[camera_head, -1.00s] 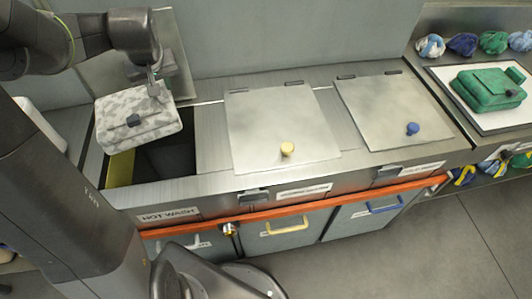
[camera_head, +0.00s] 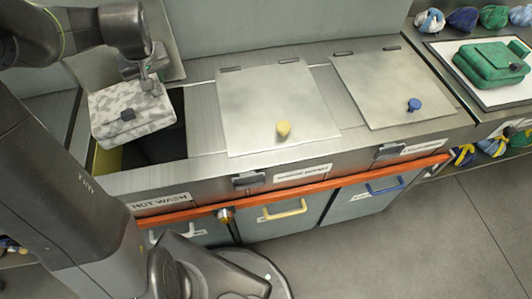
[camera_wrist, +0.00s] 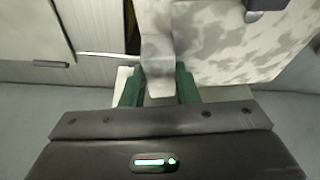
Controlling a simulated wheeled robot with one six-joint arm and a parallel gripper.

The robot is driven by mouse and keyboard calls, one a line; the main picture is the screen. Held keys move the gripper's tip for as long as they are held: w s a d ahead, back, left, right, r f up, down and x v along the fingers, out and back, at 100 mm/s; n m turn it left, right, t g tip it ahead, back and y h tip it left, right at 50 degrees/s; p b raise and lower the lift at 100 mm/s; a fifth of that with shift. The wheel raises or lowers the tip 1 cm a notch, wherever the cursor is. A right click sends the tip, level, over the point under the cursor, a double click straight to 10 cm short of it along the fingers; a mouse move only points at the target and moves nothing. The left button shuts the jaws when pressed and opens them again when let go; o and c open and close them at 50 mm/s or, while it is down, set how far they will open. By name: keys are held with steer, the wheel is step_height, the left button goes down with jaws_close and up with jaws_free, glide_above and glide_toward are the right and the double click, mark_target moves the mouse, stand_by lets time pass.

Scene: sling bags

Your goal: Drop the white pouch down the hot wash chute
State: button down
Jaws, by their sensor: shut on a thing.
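The white pouch (camera_head: 122,105), mottled with grey and with a dark buckle, hangs over the open hot wash chute (camera_head: 160,148) in the head view. My gripper (camera_head: 149,80) is shut on the pouch near its upper right part. In the wrist view my gripper (camera_wrist: 157,85) shows at the near edge of the pouch (camera_wrist: 235,45), which fills the upper right. The chute's dark opening shows to the right of and below the pouch; the pouch hides the rest. The label "HOT WASH" (camera_head: 160,202) is on the front below the opening.
Two closed lids, one with a yellow knob (camera_head: 283,128) and one with a blue knob (camera_head: 414,104), lie right of the opening. An orange rail (camera_head: 290,191) runs along the front. A green bag (camera_head: 490,63) lies on a white tray (camera_head: 450,50) at the far right.

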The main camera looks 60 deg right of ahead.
steer(key=c, duration=1)
jaws_free()
steer(key=shift+c, duration=0.2)
steer(key=v, duration=1.4)
steer(key=shift+f, duration=0.15)
steer(key=x, duration=1.4)
step_height(320, 180, up, 3)
steer(key=shift+f+p, duration=0.1)
steer(key=shift+p, duration=0.85)
steer(key=shift+r+p, duration=0.35)
steer(key=shift+r, duration=0.3)
